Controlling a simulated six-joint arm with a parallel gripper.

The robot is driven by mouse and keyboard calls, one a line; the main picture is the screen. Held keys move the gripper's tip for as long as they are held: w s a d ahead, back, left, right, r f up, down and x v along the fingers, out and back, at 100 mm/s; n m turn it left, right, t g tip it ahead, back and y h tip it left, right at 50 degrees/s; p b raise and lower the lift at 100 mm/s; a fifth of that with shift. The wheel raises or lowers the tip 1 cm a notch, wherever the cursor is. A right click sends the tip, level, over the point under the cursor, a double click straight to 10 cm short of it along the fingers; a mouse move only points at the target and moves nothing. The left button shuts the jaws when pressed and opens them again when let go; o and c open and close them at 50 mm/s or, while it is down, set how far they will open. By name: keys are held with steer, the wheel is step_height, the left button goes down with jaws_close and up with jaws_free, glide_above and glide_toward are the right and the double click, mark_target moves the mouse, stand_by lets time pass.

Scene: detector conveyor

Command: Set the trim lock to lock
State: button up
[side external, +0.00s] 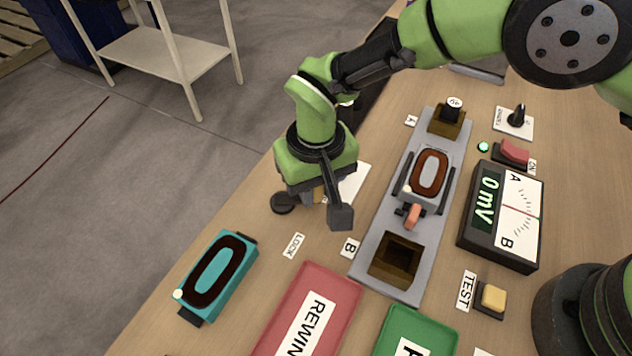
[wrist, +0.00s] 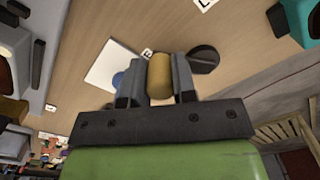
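A LOCK label (side external: 293,246) lies on the table at the left of the conveyor in the side view. A dark round knob (side external: 283,203) is up from it, at my gripper's left; I take it for the trim lock. It also shows in the wrist view (wrist: 203,60), with a line across its top. My gripper (side external: 327,205) is low over the table beside the knob. In the wrist view its fingers (wrist: 159,82) close on both sides of a tan cylinder (wrist: 159,72). Whether the cylinder is fixed to something below is hidden.
A white card (side external: 353,184) lies behind my gripper; a blue round part (wrist: 118,79) shows by it in the wrist view. A teal detector (side external: 232,265), a red REWIND tray (side external: 335,290) and the grey conveyor (side external: 372,255) stand around. Table near the LOCK label is clear.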

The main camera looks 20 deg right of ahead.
steer(key=shift+s, duration=0.1)
steer(key=shift+s+a+m, duration=0.15)
steer(key=shift+s+m, duration=0.1)
steer(key=shift+m, duration=0.45)
steer(key=shift+s+a+m, duration=0.1)
steer(key=shift+s+m, duration=0.1)
steer(key=shift+m, duration=0.5)
steer(key=m, duration=0.1)
steer(key=s+a+m, duration=0.1)
steer(key=m, duration=0.1)
steer(key=shift+s+m, duration=0.1)
steer(key=shift+m, duration=0.2)
steer(key=shift+s+a+m, duration=0.35)
steer(key=shift+a+m, duration=0.15)
steer(key=shift+m, duration=0.7)
steer(key=shift+s+a+m, duration=0.15)
steer(key=shift+a+m, duration=0.2)
steer(key=shift+m, duration=0.5)
steer(key=shift+s+a+m, duration=0.1)
steer(key=shift+a+m, duration=0.2)
steer(key=shift+m, duration=0.55)
steer(key=o, duration=0.9)
